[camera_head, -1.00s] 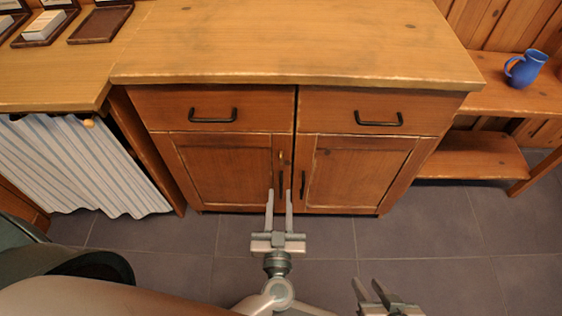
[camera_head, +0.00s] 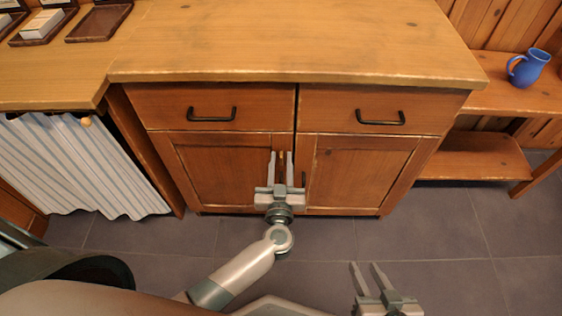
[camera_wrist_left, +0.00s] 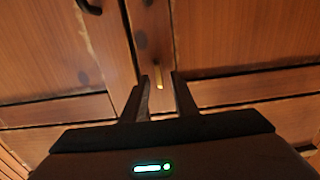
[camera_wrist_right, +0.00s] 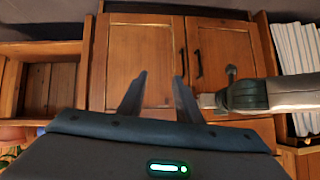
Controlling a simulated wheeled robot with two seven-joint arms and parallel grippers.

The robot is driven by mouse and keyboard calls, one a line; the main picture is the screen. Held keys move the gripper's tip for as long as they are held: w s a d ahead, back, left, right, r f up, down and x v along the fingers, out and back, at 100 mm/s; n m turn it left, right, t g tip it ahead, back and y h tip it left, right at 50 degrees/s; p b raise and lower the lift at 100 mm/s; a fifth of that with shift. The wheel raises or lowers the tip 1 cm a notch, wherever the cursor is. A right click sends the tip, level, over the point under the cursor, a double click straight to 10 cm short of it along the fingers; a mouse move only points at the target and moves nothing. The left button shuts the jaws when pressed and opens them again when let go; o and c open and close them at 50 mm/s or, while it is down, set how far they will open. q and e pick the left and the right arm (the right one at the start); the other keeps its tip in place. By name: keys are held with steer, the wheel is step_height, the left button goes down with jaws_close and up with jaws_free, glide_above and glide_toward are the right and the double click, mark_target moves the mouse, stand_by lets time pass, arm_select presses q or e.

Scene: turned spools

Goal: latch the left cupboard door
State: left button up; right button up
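The left cupboard door (camera_head: 215,170) looks flush beside the right door (camera_head: 360,175). A small brass-coloured latch piece (camera_wrist_left: 159,78) sits on the left door's inner stile, near the seam and the top edge. My left gripper (camera_head: 281,154) is open in front of this stile. In the left wrist view its fingertips (camera_wrist_left: 162,82) lie on either side of the latch piece; contact cannot be told. In the head view the gripper largely hides the latch and the left door's handle. My right gripper (camera_head: 368,266) is open and empty, low and away from the cupboard.
Two drawers with black handles (camera_head: 211,115) are above the doors. The right door's black handle (camera_wrist_right: 183,62) shows in the right wrist view. A striped curtain (camera_head: 75,165) hangs at left. A blue mug (camera_head: 528,68) stands on the right shelf. The tiled floor (camera_head: 450,240) is clear.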

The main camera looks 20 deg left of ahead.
arm_select(q)
jaws_close()
